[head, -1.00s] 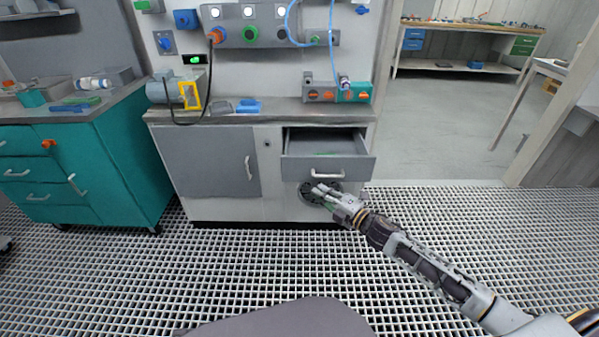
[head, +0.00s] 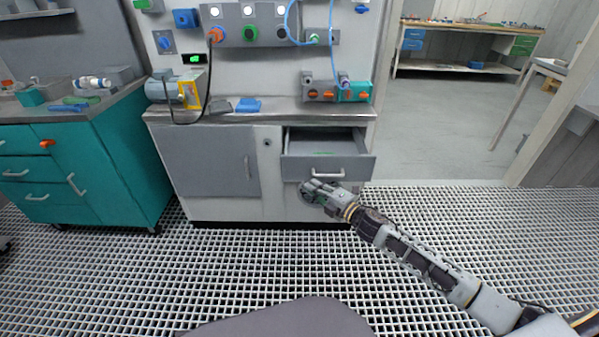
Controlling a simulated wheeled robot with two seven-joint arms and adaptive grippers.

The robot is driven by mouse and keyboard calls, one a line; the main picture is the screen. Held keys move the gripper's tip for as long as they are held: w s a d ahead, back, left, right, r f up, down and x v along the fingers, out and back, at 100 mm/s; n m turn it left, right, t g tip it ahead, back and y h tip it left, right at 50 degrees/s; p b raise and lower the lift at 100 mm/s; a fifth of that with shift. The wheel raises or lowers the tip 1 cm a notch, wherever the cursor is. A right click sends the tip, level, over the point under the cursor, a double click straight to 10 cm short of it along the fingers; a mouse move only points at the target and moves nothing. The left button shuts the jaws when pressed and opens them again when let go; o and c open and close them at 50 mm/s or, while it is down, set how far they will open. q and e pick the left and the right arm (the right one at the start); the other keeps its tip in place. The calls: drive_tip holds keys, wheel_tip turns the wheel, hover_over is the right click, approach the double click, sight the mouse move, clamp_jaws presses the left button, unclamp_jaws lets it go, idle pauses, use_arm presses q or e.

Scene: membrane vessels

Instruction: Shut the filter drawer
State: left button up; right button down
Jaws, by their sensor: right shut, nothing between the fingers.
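The filter drawer (head: 345,166) is a grey drawer at the upper right of the workbench cabinet. It stands pulled out, with its inside showing from above and something green on its floor. Its light bar handle (head: 328,174) is on the front face. My right gripper (head: 306,188) is shut and empty, just below and slightly left of the handle, in front of the lower cabinet. I cannot tell whether it touches the drawer front. My left gripper is out of view.
The workbench (head: 285,109) carries a pump (head: 172,90), a blue block (head: 249,105) and a valve unit (head: 337,92). A grey cabinet door (head: 210,162) is left of the drawer. A teal cabinet (head: 85,165) stands further left. The grating floor (head: 260,265) in front is clear.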

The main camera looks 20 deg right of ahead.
drive_tip(key=shift+x, duration=1.1)
drive_tip(key=b, duration=0.2)
approach(289, 164)
drive_tip(key=shift+w+a, duration=0.9)
drive_tip(key=shift+a, duration=0.45)
drive_tip(key=shift+w+d, duration=0.2)
drive_tip(key=shift+w, duration=0.65)
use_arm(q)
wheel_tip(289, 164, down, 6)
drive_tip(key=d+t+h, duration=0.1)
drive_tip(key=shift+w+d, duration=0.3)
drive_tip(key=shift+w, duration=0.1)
use_arm(e)
drive_tip(key=shift+w+r, duration=0.1)
drive_tip(key=shift+w, duration=0.1)
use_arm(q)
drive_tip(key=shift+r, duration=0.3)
